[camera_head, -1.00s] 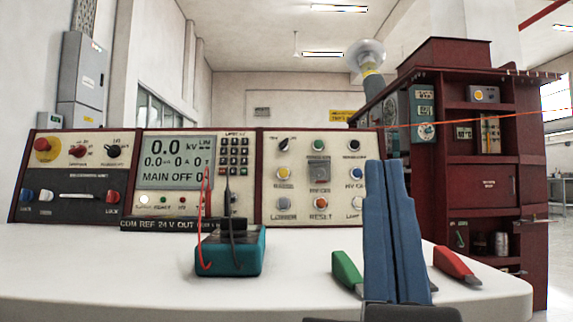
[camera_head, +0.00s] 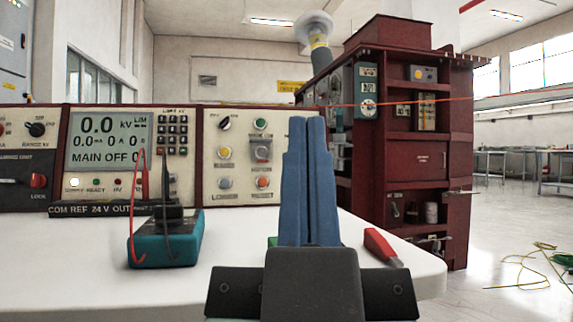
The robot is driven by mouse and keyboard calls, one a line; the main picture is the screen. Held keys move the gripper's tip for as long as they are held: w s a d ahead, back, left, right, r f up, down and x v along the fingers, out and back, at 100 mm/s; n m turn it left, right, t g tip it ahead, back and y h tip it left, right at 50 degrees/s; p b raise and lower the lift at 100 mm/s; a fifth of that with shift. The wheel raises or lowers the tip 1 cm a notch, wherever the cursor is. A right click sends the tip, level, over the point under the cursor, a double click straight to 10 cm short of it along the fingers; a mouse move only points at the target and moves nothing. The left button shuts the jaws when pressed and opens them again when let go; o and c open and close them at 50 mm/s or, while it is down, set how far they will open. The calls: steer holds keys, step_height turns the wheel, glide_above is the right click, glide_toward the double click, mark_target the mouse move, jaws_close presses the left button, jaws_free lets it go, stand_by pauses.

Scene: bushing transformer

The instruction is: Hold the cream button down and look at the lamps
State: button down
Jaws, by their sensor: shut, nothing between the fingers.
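My gripper (camera_head: 308,125) has blue fingers shut together, pointing up and forward, with nothing between them. A row of small lamps sits under the display (camera_head: 110,142): a bright white lamp (camera_head: 74,182), a green lamp (camera_head: 97,182) and a red lamp (camera_head: 117,182).
A teal box (camera_head: 165,242) with red and black leads stands on the white table (camera_head: 95,285), before a black terminal strip (camera_head: 90,209). A red-handled tool (camera_head: 380,245) lies right of my gripper. A dark red cabinet (camera_head: 415,160) stands behind right. Cables lie on the floor.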

step_height(320, 180, up, 27)
steer(key=p, duration=2.4)
steer(key=shift+f+p, duration=0.2)
steer(key=shift+p, duration=0.15)
steer(key=shift+f, duration=0.1)
